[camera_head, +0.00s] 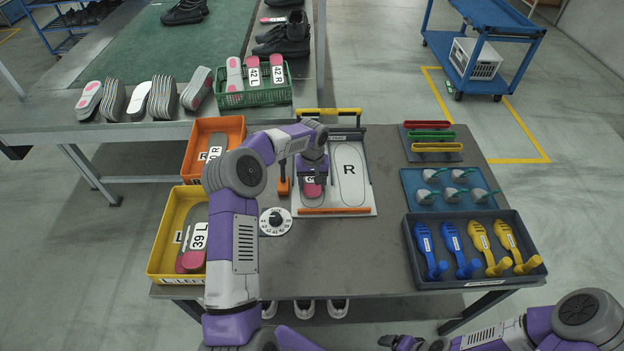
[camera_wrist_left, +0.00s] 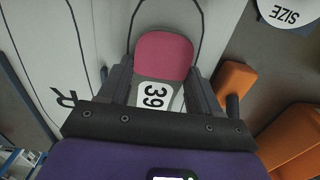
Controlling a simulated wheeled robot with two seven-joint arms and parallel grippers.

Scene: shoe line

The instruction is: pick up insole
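A grey insole with a pink heel and a "39" label (camera_head: 312,189) is over the left foot outline of the white board (camera_head: 368,208). In the left wrist view the insole (camera_wrist_left: 163,55) lies between my left gripper's fingers (camera_wrist_left: 160,88), which are close against both its sides. My left gripper (camera_head: 312,170) points down over the board and hides the insole's front part. Whether the insole touches the board cannot be told. My right gripper (camera_head: 400,342) shows only as a dark part at the bottom edge; its fingers are unclear.
A yellow bin (camera_head: 164,240) with a "39 L" insole and an orange bin (camera_head: 236,124) stand at left. A size dial (camera_head: 276,222) is beside the board. At right are a blue tray (camera_head: 410,185) and a dark tray (camera_head: 478,212) with blue and yellow tools. The front-middle table is clear.

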